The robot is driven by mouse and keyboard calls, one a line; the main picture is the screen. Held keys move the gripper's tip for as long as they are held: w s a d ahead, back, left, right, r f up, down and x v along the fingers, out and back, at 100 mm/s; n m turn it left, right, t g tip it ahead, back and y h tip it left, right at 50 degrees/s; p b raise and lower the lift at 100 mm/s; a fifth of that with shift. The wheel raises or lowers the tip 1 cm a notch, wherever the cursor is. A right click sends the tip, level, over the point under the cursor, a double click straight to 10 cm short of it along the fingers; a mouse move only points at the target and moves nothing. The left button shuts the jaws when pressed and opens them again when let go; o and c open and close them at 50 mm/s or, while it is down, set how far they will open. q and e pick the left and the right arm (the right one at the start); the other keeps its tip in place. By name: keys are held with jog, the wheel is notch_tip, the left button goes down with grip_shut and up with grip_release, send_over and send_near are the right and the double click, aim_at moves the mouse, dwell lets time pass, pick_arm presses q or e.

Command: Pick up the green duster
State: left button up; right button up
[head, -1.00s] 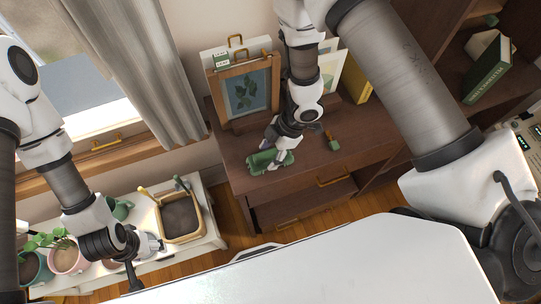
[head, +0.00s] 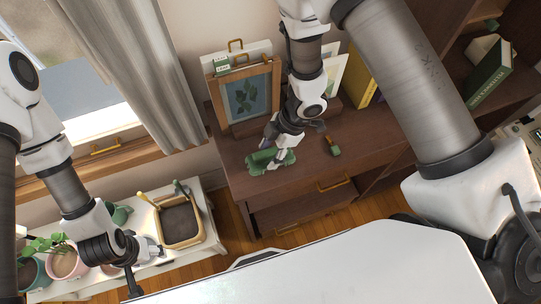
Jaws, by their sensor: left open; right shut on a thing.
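The green duster (head: 258,163) lies near the front edge of the brown cabinet top (head: 237,180), below the framed leaf picture. My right gripper (head: 273,157) reaches down from above and is shut on the duster, its fingers covering part of it. The duster appears to be still at the cabinet top; I cannot tell whether there is a gap under it. My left gripper (head: 158,250) is open and empty, low over the white shelf at the left.
A small brush (head: 334,149) with a green end lies right of the duster. Framed pictures (head: 247,97) and a yellow book (head: 363,85) stand behind. The white shelf (head: 213,238) holds a wooden tray (head: 181,241) and potted plants (head: 65,262). Cabinet top right of the brush is clear.

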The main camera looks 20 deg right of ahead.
jog(key=s+d+r+p, duration=0.1)
jog(key=s+d+p, duration=0.1)
jog(key=s, duration=0.5)
jog(key=s+d+p, duration=0.3)
jog(key=s, duration=0.5)
jog(key=shift+s+r+p, duration=0.15)
jog(key=shift+r+p, duration=0.25)
